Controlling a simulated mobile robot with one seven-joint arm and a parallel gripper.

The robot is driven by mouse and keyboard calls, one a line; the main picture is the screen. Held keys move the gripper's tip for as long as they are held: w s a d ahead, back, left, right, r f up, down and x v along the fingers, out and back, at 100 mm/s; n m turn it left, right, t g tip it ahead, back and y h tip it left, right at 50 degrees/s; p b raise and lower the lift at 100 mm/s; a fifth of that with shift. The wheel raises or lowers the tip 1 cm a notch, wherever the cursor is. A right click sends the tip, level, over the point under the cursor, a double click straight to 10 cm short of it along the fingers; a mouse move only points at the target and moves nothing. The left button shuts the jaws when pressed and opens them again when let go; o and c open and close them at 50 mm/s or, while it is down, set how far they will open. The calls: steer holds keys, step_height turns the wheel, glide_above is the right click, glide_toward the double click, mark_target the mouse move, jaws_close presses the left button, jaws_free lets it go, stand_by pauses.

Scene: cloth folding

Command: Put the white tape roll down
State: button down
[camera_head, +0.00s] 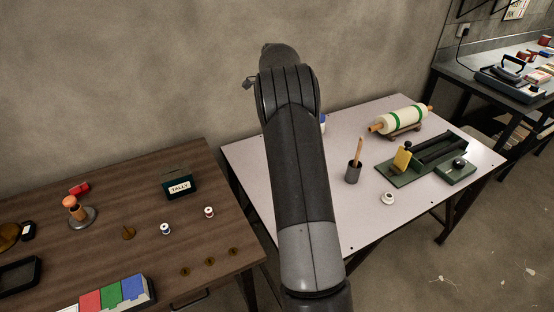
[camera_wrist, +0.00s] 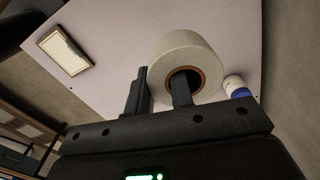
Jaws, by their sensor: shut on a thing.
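The white tape roll (camera_wrist: 188,55), with a brown core, is in the wrist view. My gripper (camera_wrist: 160,92) is shut on its wall, with one finger inside the core and the other outside. The roll is over the pale table top (camera_wrist: 120,30); I cannot tell whether it touches it. In the head view my arm hides the gripper and the roll, and the pale table (camera_head: 365,235) lies to the right of the arm.
A blue-and-white container (camera_wrist: 236,87) stands close beside the roll. A framed pale panel (camera_wrist: 65,50) lies further off. On the pale table are a pencil cup (camera_head: 353,172), a small white ring (camera_head: 388,198), a green-banded roller (camera_head: 402,119) and a green fixture (camera_head: 425,160).

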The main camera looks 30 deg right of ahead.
steer(key=s+d+m, duration=0.4)
steer(key=d, duration=0.6)
step_height(320, 180, down, 12)
steer(key=w+a+f, duration=0.2)
steer(key=w, duration=0.1)
steer(key=w+a+f, duration=0.2)
steer(key=w+f, duration=0.1)
steer(key=w+a+f, duration=0.2)
steer(key=shift+w+a+f, duration=0.35)
steer(key=shift+w, duration=0.05)
steer(key=shift+f, duration=2)
steer(key=c, duration=1.3)
jaws_free()
steer(key=shift+f, duration=0.15)
steer(key=shift+o, duration=0.2)
